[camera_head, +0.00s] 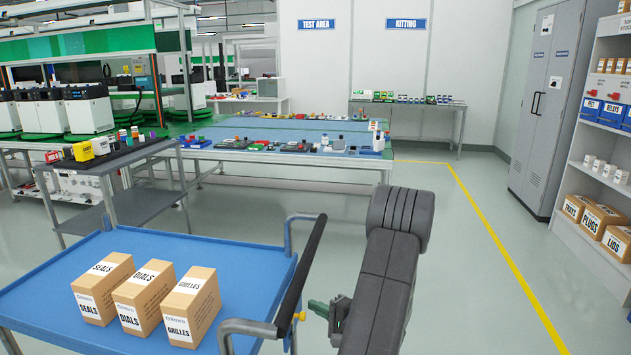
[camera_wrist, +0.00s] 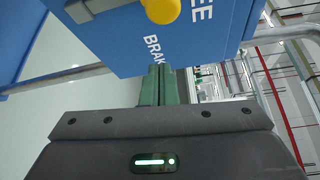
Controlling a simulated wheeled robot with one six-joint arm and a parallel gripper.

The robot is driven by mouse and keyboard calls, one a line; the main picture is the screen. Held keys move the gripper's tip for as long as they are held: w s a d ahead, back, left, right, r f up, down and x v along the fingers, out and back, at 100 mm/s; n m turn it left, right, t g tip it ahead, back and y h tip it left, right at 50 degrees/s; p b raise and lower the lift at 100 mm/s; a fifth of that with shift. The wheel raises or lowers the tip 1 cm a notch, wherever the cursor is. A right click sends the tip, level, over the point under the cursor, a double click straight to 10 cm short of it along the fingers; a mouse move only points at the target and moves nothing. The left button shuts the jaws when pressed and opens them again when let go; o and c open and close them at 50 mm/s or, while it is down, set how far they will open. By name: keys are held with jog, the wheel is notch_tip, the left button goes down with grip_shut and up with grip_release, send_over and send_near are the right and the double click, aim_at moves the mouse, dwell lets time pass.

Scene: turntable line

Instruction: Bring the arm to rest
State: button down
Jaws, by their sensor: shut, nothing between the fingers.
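My arm reaches down to the right of the blue cart in the head view. My gripper (camera_head: 318,308) points left there, near the cart's black push handle (camera_head: 303,262) and a small yellow knob (camera_head: 300,316). In the wrist view my gripper (camera_wrist: 158,72) has its green fingers together with nothing between them. A blue panel (camera_wrist: 190,40) with white lettering, partly reading "BRAK", lies just ahead of the fingertips. The yellow knob (camera_wrist: 161,9) on it is cut by the top edge. I cannot tell whether the fingertips touch the panel.
The cart (camera_head: 236,252) carries three cardboard boxes, labelled SEALS (camera_head: 103,288), DIALS (camera_head: 143,297) and GRILLES (camera_head: 192,307). A grey side table (camera_head: 150,206) and a long blue-topped workbench (camera_head: 220,155) stand beyond. Shelving (camera_head: 590,225) and a grey cabinet (camera_head: 540,110) line the right. The floor (camera_head: 480,290) right of my arm is clear.

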jog(key=shift+w+f+m+p, duration=0.1)
jog(key=shift+w+m+p, duration=0.15)
jog(key=shift+p, duration=0.4)
jog(key=shift+f, duration=0.1)
